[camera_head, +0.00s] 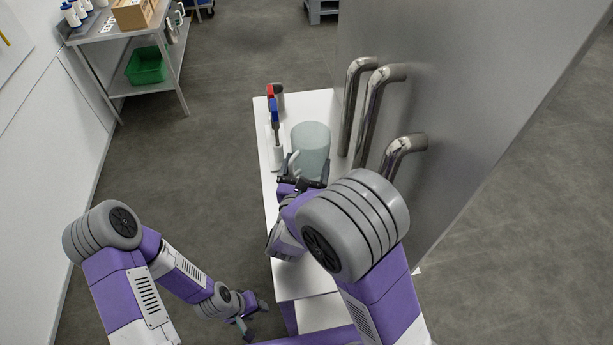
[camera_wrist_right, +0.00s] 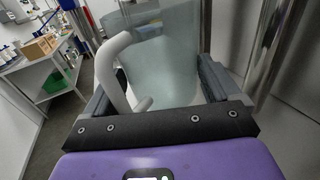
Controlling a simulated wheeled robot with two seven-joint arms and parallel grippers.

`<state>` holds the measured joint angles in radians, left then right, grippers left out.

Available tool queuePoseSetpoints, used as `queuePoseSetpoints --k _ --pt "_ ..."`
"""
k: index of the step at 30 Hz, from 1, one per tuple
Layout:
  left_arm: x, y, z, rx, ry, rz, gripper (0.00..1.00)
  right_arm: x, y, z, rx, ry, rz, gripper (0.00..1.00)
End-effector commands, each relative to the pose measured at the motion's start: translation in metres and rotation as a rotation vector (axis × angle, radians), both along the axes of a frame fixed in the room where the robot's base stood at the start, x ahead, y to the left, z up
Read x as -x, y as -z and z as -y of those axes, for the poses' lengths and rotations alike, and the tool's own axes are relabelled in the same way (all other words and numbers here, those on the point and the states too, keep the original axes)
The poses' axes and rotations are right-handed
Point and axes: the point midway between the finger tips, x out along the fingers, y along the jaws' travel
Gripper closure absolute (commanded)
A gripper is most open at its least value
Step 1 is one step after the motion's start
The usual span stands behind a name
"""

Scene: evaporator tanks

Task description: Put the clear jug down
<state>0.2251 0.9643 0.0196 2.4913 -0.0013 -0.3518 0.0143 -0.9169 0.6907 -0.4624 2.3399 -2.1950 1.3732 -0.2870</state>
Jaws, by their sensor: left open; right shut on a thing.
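The clear jug (camera_head: 311,142) is a pale, see-through vessel at the white table (camera_head: 263,140), beside the steel pipes. My right gripper (camera_head: 303,171) is shut on the jug at its near side, with the white handle between its fingers. In the right wrist view the jug (camera_wrist_right: 165,60) stands upright, and its curved white handle (camera_wrist_right: 112,72) is at the left. I cannot tell whether the jug's base touches the table. My left gripper (camera_head: 246,324) is open and empty, low down to the left of the table.
Bent steel pipes (camera_head: 372,100) come out of the large steel tank (camera_head: 450,60) close to the jug's right. A steel side table with a green bin (camera_head: 146,66) stands far left. Floor between is clear.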

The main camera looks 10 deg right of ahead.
Motion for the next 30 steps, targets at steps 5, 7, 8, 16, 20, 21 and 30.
queuePoseSetpoints --k 5,7,8,16,20,21,30 --pt "0.0 0.012 0.0 0.0 0.0 0.001 0.57 0.0 0.025 0.0 0.003 0.001 -0.001 0.44" --pt "0.0 0.017 0.0 0.0 0.0 0.001 0.57 0.0 0.034 0.0 0.002 0.001 0.0 0.44" --pt "0.0 0.017 0.0 0.0 0.0 0.001 0.57 0.0 0.036 0.0 0.002 0.001 0.0 0.44" --pt "0.0 0.016 0.0 0.0 0.0 0.001 0.57 0.0 0.035 0.0 -0.001 0.0 0.003 0.44" --pt "0.0 0.019 0.0 0.0 0.0 0.001 0.57 0.0 0.039 0.0 -0.001 0.0 0.001 0.08" --pt "0.0 0.018 0.0 0.0 0.0 0.001 0.57 0.0 0.039 0.0 -0.001 0.0 0.0 0.02" --pt "0.0 0.016 0.0 0.0 0.0 0.001 0.57 0.0 0.035 0.0 -0.001 0.0 0.0 0.0"
